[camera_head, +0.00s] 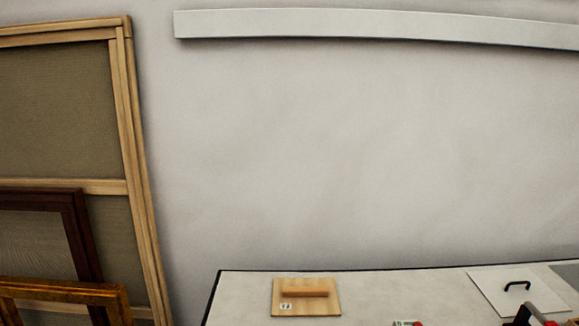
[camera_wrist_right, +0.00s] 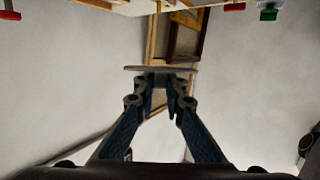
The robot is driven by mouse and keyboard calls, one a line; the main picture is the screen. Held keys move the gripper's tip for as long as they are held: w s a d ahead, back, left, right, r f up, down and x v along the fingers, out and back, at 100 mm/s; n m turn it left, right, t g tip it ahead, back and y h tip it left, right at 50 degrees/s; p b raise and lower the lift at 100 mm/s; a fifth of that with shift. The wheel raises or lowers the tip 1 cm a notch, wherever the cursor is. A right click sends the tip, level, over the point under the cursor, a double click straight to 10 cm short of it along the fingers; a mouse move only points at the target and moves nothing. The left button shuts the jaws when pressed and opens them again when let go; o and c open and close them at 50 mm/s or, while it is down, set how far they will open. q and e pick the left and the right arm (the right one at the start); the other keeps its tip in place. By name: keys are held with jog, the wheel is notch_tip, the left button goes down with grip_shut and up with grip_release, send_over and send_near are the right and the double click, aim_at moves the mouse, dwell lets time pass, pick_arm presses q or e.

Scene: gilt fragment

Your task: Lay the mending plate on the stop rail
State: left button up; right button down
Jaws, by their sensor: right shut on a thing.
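In the right wrist view my right gripper (camera_wrist_right: 160,78) is shut on a thin grey flat bar, which looks like the mending plate (camera_wrist_right: 160,68). It is seen nearly edge-on and sticks out past both fingertips. In the head view a square light wooden board (camera_head: 331,305) lies on the table and carries a raised wooden bar (camera_head: 305,291) and a small white label. I cannot tell for certain whether this bar is the stop rail. Neither gripper shows in the head view.
The pale table (camera_head: 240,290) also holds a white panel with a black handle (camera_head: 517,285) at the right. Red-ended items sit at the bottom edge, partly cut off. Wooden frames (camera_head: 130,180) lean on the wall at left. A white beam (camera_head: 370,24) runs along the wall.

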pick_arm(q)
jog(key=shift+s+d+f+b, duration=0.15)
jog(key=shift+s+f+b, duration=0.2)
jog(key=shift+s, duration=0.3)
